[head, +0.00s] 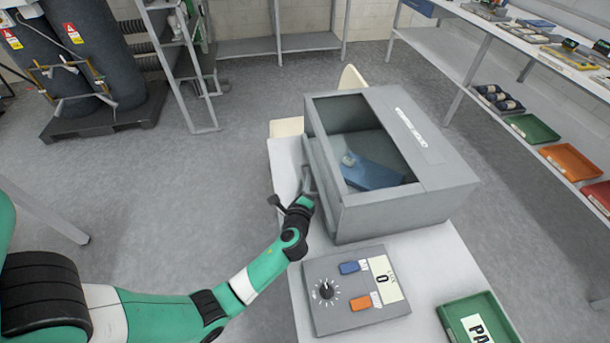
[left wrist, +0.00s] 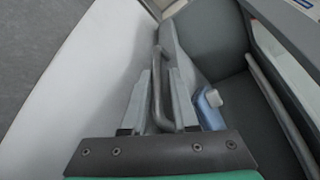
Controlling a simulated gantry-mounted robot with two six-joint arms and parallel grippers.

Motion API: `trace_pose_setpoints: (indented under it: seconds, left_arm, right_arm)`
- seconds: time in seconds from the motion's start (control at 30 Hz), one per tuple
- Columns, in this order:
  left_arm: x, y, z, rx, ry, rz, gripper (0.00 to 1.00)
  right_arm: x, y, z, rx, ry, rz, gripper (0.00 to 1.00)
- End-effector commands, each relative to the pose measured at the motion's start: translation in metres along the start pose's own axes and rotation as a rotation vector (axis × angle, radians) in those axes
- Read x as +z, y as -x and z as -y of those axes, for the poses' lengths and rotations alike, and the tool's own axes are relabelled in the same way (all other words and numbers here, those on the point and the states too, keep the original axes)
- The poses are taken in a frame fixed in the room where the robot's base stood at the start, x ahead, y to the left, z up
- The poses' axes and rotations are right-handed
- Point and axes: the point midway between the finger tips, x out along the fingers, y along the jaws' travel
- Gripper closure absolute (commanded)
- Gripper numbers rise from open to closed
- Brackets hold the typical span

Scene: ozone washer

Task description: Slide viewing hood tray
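The grey viewing hood (head: 440,190) stands on the white table, with a dark-framed window on top. Through the window a blue object (head: 372,177) with a pale knob lies inside; it also shows in the left wrist view (left wrist: 208,108). A grey bar handle (head: 308,182) is on the hood's left side, at the tray's end. My left gripper (head: 305,203) is at this handle. In the left wrist view, its two fingers (left wrist: 160,100) stand apart on either side of the handle bar (left wrist: 157,70). Contact is unclear. My right gripper is not in view.
A control box (head: 340,315) with a knob and blue and orange switches sits in front of the hood. A green tray (head: 450,310) is at the right front. Floor left of the table is clear.

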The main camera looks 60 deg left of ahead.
Motion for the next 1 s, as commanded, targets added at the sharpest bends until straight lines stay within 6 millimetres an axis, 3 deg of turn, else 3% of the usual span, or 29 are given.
trace_pose_setpoints:
  seconds: [0.2,0.4,1.0]
  left_arm:
    - [0.001,0.055,0.003,-0.001,-0.003,-0.003,0.73]
    - [0.001,0.081,0.002,0.001,-0.002,-0.002,0.73]
    - [0.001,0.083,0.000,0.000,0.000,0.001,0.73]
  right_arm:
    - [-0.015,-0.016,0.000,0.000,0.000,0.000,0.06]
    - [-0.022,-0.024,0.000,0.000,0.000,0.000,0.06]
    - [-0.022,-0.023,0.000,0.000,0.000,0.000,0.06]
